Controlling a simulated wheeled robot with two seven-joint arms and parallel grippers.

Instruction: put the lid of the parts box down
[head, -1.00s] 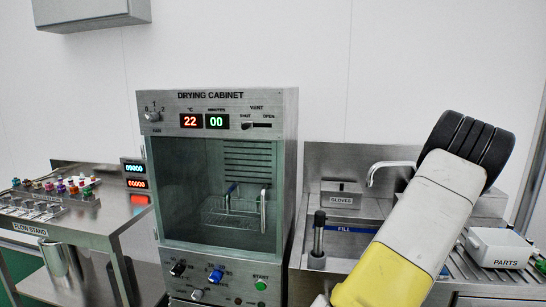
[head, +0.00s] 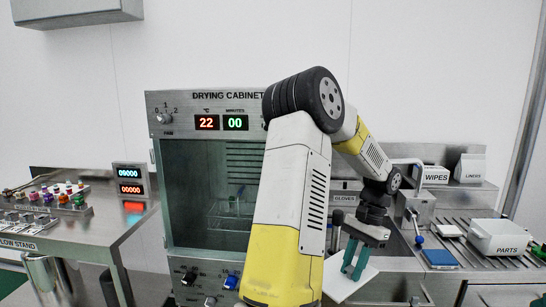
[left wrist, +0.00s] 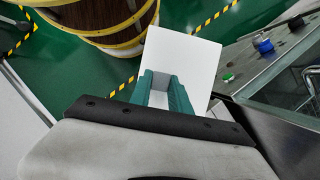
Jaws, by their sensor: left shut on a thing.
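My left gripper (head: 354,268) has teal fingers and is shut on a thin flat white plate, which I take to be the lid (head: 343,284). The lid is tilted and held in the air, in front of the steel sink counter. In the left wrist view the lid (left wrist: 185,55) extends beyond the teal fingers (left wrist: 162,90), with green floor behind it. The white parts box (head: 500,238), labelled PARTS, stands on the ribbed drainboard at the right, well apart from the lid. I cannot tell whether its top is open. My right gripper is not in view.
The drying cabinet (head: 190,160) stands left of the lid, partly behind my arm. A blue item (head: 440,259) and a small white item (head: 449,231) lie left of the parts box. WIPES (head: 434,174) and LINGES-like (head: 471,168) boxes stand behind. A wooden barrel (left wrist: 95,18) stands on the floor.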

